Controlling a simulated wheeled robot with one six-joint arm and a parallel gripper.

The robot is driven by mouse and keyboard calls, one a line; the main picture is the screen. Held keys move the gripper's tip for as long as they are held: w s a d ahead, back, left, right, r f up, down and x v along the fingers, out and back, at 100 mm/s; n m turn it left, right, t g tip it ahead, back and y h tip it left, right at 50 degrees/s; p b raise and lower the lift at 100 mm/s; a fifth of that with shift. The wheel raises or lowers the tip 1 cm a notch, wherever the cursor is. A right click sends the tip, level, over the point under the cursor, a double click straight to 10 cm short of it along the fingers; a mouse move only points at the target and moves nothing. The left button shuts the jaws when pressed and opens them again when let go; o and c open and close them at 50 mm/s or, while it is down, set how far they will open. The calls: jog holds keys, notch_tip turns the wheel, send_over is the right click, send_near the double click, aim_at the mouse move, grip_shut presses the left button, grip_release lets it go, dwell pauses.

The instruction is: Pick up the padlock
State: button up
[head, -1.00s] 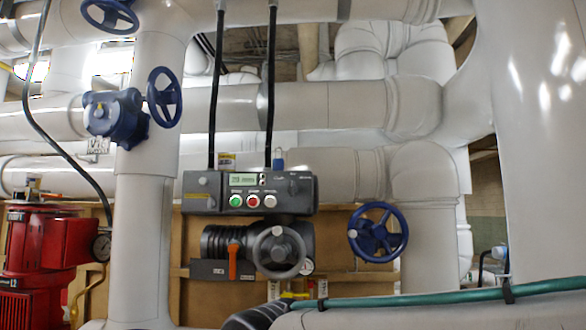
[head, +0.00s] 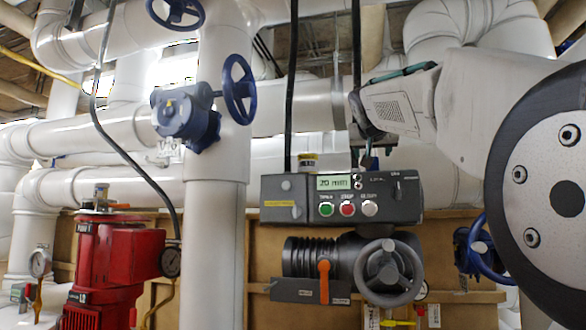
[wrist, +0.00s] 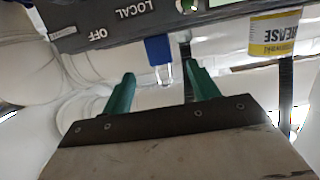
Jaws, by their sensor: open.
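The padlock (wrist: 158,49) has a blue body and a pale metal shackle. In the wrist view it is at the edge of the grey control box (wrist: 100,22), and the picture shows the box upside down. My gripper (wrist: 162,73) is open, its two green fingers apart. The shackle shows in the gap between the fingertips, and no finger visibly touches it. I cannot tell how far beyond the tips it is. In the head view my gripper (head: 376,153) is above the box's top, and the padlock cannot be made out behind it.
A grease tin (wrist: 275,32) stands on the box, also seen in the head view (head: 308,162). Black cables (head: 291,90) rise from the box. A blue handwheel valve (head: 186,115), a grey handwheel (head: 389,272) and a red pump (head: 104,265) are nearby.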

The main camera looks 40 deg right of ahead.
jog(key=x, duration=0.7)
jog(key=shift+w+d+r, duration=0.15)
jog(key=shift+w+d, duration=0.05)
jog(key=shift+d, duration=0.05)
jog(key=c, duration=1)
